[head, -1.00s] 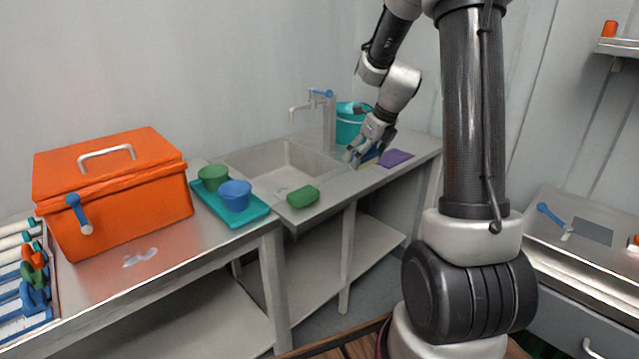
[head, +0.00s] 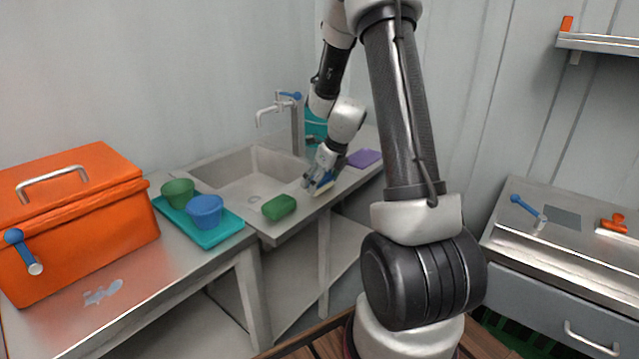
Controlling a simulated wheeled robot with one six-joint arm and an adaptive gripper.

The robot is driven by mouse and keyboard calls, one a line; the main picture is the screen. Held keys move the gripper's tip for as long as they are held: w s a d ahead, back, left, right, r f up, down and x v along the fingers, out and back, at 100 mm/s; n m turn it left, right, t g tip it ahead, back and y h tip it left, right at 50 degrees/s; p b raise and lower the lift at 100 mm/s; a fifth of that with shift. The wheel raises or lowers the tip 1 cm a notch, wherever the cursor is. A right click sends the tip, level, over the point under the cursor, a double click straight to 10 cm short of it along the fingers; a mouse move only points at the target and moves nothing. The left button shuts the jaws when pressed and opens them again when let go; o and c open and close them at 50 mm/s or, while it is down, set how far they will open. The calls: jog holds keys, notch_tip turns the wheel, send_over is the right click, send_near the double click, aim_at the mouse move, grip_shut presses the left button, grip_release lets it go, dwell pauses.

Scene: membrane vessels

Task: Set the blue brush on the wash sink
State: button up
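My gripper (head: 314,181) is over the front right rim of the wash sink. It appears shut on the blue brush (head: 326,178), whose pale bristle side (head: 322,190) faces down. The fingers hide part of the brush, and I cannot tell whether the bristles touch the counter. The wash sink (head: 228,170) is a grey metal basin in the counter, just left of my gripper; its basin looks empty.
A green sponge (head: 279,207) lies on the front rim, left of my gripper. A purple sponge (head: 364,158) lies to the right, a teal bucket (head: 316,126) and tap (head: 297,125) behind. Green and blue cups (head: 205,209) stand on a teal tray, near an orange box (head: 75,225).

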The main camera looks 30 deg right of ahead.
jog(key=shift+f, duration=0.35)
jog(key=shift+f, duration=0.15)
jog(key=o, duration=0.7)
jog(key=shift+o, duration=0.2)
